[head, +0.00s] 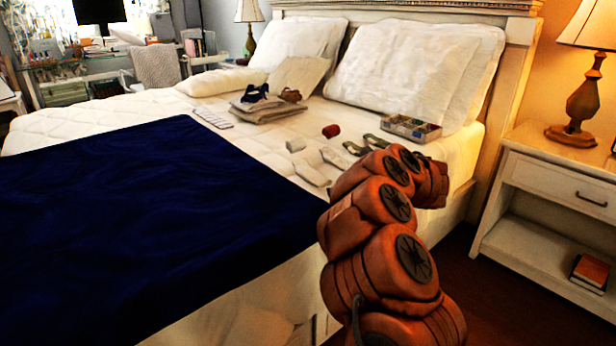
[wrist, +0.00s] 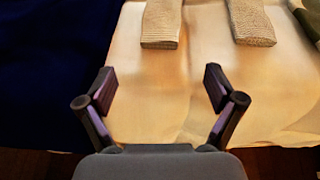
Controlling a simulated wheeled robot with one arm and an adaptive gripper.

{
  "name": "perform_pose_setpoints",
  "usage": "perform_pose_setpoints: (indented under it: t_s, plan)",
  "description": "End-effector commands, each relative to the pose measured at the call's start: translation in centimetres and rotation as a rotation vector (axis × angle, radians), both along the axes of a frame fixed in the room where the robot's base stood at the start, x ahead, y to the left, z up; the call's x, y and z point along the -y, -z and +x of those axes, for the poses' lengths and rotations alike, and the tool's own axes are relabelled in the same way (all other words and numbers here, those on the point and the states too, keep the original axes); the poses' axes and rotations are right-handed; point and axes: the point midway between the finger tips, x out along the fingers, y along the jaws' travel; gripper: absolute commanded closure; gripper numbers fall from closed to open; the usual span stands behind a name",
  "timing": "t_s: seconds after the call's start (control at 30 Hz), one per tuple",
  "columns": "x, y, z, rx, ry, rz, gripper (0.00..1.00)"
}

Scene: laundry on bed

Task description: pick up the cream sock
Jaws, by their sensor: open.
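Two pale ribbed sock ends show at the top of the wrist view, a left one (wrist: 162,24) and a right one (wrist: 248,22). Both look cream to beige, and I cannot tell them apart by colour. In the head view two pale socks, a nearer one (head: 310,175) and a farther one (head: 335,157), lie on the white bed, partly close to my arm. My gripper (wrist: 160,88) is open and empty, with the left sock ahead of and between its fingers, not touching. In the head view my gripper is hidden behind my arm.
A dark olive item (wrist: 303,18) lies at the right of the socks. A navy blanket (head: 150,210) covers the bed's left. A red roll (head: 331,131), a white block (head: 295,145), a divided tray (head: 411,128) and folded clothes (head: 268,108) sit farther back. A nightstand (head: 550,170) stands right.

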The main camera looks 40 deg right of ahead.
Motion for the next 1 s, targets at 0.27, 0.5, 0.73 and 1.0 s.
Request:
perform_pose_setpoints:
  t_s: [0.27, 0.5, 0.73, 1.0]
  plan:
    - [-0.1, 0.5, 2.1, 0.001, 0.002, -0.001, 0.08]
    - [-0.2, 1.3, 5.2, 0.0, 0.003, 0.001, 0.08]
    - [-0.2, 1.6, 6.2, 0.001, 0.003, 0.001, 0.08]
    - [-0.2, 1.6, 6.2, 0.0, 0.004, 0.001, 0.24]
